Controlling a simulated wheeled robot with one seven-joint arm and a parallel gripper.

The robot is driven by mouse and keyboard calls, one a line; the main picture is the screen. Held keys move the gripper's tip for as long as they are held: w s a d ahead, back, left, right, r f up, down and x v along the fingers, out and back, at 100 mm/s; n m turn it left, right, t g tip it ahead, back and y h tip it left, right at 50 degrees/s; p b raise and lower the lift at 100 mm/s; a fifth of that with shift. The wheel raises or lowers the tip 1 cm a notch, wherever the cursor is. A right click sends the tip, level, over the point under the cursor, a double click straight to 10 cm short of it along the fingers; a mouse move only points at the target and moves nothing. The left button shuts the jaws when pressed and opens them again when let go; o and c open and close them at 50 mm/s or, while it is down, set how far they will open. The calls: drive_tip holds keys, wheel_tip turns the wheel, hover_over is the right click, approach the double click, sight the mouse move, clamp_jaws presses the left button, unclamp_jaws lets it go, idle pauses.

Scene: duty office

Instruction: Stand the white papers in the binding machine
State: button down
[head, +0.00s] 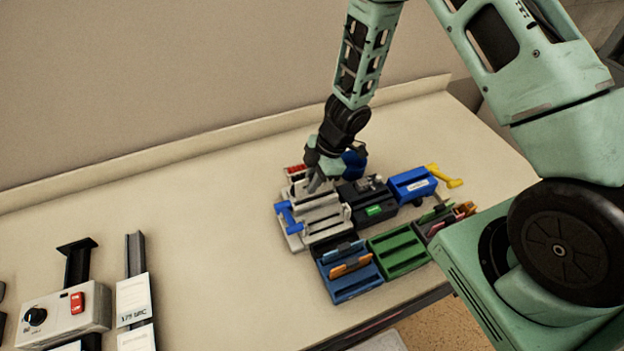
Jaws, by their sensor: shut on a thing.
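My gripper (316,184) points down over a light grey machine (293,238) with a blue lever (289,217), which looks like the binding machine. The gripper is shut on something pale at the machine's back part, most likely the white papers. The papers are too small and too covered by the fingers to make out their edges. I cannot tell whether they touch the machine or are inside its slot.
A black device (379,211) with a green label and a blue device (410,186) with a yellow crank stand close on the right. Blue (352,287) and green (398,250) slotted holders stand in front. A control box (62,315) is at left. The table's middle is clear.

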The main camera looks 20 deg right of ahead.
sight(309, 196)
drive_tip(key=shift+f+b, duration=1.75)
drive_tip(key=shift+f, duration=0.35)
drive_tip(key=c, duration=1.3)
unclamp_jaws()
wheel_tip(309, 196, up, 7)
drive_tip(key=p, duration=0.7)
drive_tip(key=shift+p, duration=0.35)
drive_tip(key=shift+r, duration=1)
